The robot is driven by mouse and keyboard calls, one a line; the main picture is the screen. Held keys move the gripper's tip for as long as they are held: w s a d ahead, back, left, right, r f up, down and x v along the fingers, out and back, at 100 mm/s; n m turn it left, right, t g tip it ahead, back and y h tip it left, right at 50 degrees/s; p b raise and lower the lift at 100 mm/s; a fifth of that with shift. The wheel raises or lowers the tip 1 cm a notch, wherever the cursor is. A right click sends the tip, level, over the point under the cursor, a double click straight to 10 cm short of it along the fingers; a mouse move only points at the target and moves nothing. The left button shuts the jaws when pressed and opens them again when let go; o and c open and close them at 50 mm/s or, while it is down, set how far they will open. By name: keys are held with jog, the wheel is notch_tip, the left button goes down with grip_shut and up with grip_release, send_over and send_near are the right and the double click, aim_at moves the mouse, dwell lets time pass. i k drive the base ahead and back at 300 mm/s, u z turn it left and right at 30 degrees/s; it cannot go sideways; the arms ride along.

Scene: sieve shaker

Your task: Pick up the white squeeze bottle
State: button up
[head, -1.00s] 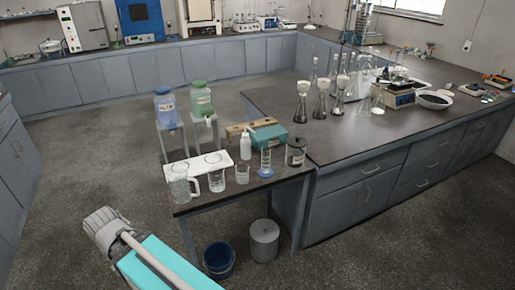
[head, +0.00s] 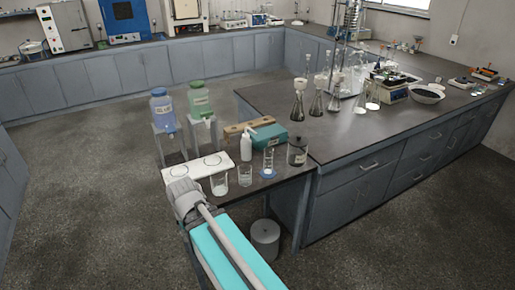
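The white squeeze bottle (head: 246,149) stands upright on the small dark side table (head: 290,188), in the middle of the head view. A clear beaker (head: 245,176) stands in front of it and a teal box (head: 270,136) is behind it to the right. My arm's teal link and grey joint reach up from the bottom to the table's front left edge, left of and nearer than the bottle. The fingers of my gripper cannot be made out. Nothing of mine is seen touching the bottle.
A graduated cylinder (head: 269,163) and a dark jar (head: 297,151) stand right of the bottle. A white tray (head: 197,167) and another beaker (head: 219,184) are left. Blue (head: 163,110) and green (head: 200,100) capped carboys stand behind. Flasks stand on the main bench (head: 350,135).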

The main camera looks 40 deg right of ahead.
aim_at(246, 142)
jog(key=z, duration=0.85)
jog(key=k, duration=0.6)
jog(key=z, duration=0.05)
jog(key=i, duration=0.6)
jog(key=u, duration=0.05)
